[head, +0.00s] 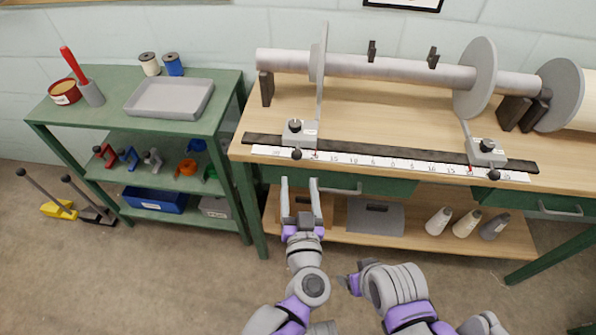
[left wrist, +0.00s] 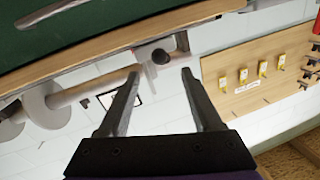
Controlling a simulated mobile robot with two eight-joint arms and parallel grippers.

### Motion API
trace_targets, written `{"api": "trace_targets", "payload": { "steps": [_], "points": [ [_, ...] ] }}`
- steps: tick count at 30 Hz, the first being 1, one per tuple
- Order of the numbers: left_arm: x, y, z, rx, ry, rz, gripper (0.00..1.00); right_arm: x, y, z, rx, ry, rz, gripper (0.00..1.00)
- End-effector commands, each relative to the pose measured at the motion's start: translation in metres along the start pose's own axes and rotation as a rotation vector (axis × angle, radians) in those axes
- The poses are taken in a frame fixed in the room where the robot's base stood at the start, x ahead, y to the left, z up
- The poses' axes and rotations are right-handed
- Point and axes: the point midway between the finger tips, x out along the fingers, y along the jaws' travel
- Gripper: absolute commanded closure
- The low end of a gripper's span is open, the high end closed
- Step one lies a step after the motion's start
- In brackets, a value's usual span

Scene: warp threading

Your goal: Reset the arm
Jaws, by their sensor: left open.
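My left gripper (head: 301,190) is open and empty in the head view, in front of the workbench (head: 350,110) edge, with its fingers pointing up at the drawer front. The left wrist view shows its two dark fingers (left wrist: 160,78) spread apart with nothing between them. My right arm is at the lower middle of the head view, folded low. Its gripper (head: 350,285) is partly visible beside the left arm, and its jaws are too unclear to read.
The bench carries a long roller (head: 420,70) with round discs, and a ruler rail (head: 385,163) with two sliding stops. Spools (head: 465,222) stand on its lower shelf. A green shelf cart (head: 110,110) at left holds a grey tray (head: 170,97). Floor in front is clear.

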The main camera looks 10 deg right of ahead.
Motion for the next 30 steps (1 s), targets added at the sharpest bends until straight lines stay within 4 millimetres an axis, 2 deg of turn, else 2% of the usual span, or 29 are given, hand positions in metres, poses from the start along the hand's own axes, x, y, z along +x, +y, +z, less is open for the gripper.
{"api": "trace_targets", "payload": {
  "steps": [4,20,23,27,30],
  "points": [
    [-0.007,0.0,0.0,-0.001,0.0,0.001,0.34,-0.001,0.0,0.0,0.0,0.0,0.0,0.27],
    [-0.006,-0.001,-0.001,-0.002,0.002,0.005,0.34,-0.001,0.0,0.0,0.0,0.0,0.0,0.27],
    [-0.002,-0.008,-0.008,-0.017,0.017,0.047,0.34,-0.001,0.0,0.0,0.0,0.0,0.0,0.27],
    [0.0,-0.026,-0.018,-0.05,0.005,0.195,0.34,-0.001,0.0,0.0,0.0,0.0,0.0,0.27],
    [-0.012,-0.044,-0.005,-0.07,-0.107,0.318,0.34,-0.001,0.0,0.0,0.0,0.0,0.0,0.27]
  ]
}}
